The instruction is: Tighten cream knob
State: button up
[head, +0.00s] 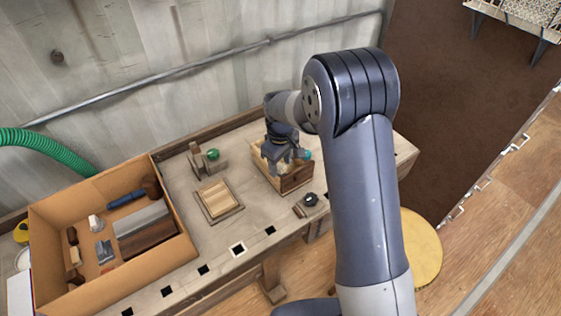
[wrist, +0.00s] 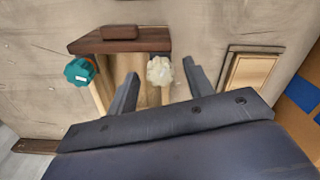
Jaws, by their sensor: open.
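The cream knob (wrist: 160,71) shows in the wrist view, lobed and pale, on the wooden fixture (wrist: 122,46) with a dark reddish front piece. My gripper (wrist: 160,68) is open, with one finger on each side of the knob in the picture and a gap showing on both sides. I cannot tell the depth between fingertips and knob. In the head view my gripper (head: 284,155) is over the wooden fixture (head: 297,181) and hides the cream knob. The teal knob (head: 304,154) shows beside it.
On the bench (head: 180,190), a green knob (head: 212,154) sits on a wooden stand left of the fixture. A framed wooden block (head: 217,198) and a black knob (head: 310,199) are nearby. A cardboard box (head: 170,262) of tools fills the left end.

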jog(key=c, duration=1)
jog(key=shift+m, duration=0.4)
jog(key=m+b, duration=0.1)
jog(key=m, duration=0.2)
jog(key=shift+f+b, duration=0.1)
jog(key=shift+b, duration=0.2)
jog(key=m+b, duration=0.1)
jog(key=m, duration=0.3)
jog(key=shift+m, duration=0.3)
jog(key=m, duration=0.3)
jog(key=shift+m+b, duration=0.3)
jog(key=shift+m, duration=2.1)
